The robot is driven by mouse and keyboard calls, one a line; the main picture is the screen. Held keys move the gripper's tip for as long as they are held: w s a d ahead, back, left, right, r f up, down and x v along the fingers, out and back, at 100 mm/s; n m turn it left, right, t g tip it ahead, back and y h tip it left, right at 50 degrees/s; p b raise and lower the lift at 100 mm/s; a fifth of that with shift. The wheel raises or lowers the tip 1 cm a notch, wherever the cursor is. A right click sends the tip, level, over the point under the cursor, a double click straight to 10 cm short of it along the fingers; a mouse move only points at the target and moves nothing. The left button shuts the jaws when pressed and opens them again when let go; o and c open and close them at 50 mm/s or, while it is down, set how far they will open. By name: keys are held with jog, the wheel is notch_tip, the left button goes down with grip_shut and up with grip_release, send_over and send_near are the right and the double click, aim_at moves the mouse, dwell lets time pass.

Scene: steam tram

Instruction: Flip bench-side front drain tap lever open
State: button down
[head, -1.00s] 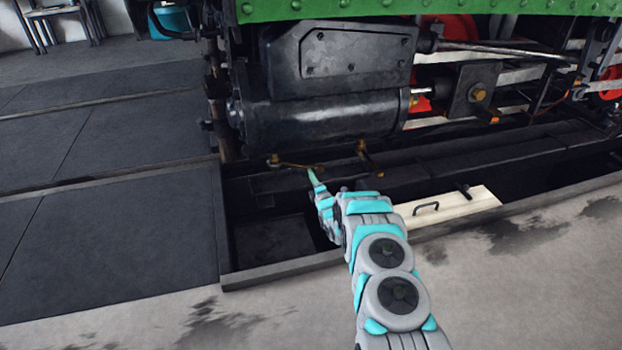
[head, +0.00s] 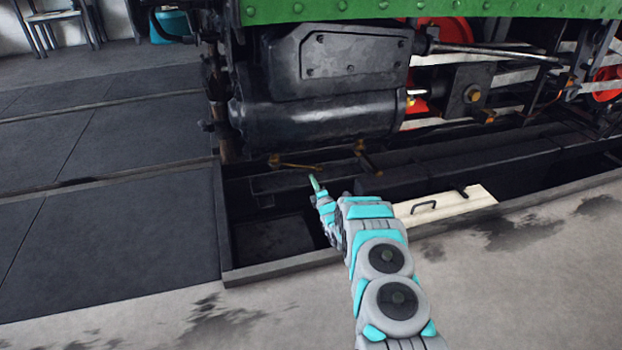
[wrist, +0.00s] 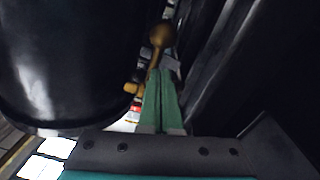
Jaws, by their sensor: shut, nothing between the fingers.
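Under the black cylinder (head: 325,115) in the head view, a brass drain tap (head: 275,161) sits near the left end. Its thin brass lever (head: 298,166) lies roughly level, pointing right. A second brass tap (head: 361,148) sits further right, its lever angled down to the right. My gripper (head: 315,182) is shut and empty, just below and beside the free end of the left tap's lever. In the wrist view, my shut green fingers (wrist: 161,72) point at a round brass knob (wrist: 162,35). Another brass piece (wrist: 132,88) shows left of the fingers. Contact cannot be told.
A dark pit (head: 275,240) with a raised edge lies below the cylinder. A cream board with a black handle (head: 445,205) lies across it on the right. The cylinder wall fills the left of the wrist view. Rods and red wheels are at upper right.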

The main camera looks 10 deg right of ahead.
jog(key=s+d+f, duration=0.1)
jog(key=s+d, duration=0.5)
jog(key=shift+d+f+p, duration=0.25)
jog(key=shift+p, duration=0.15)
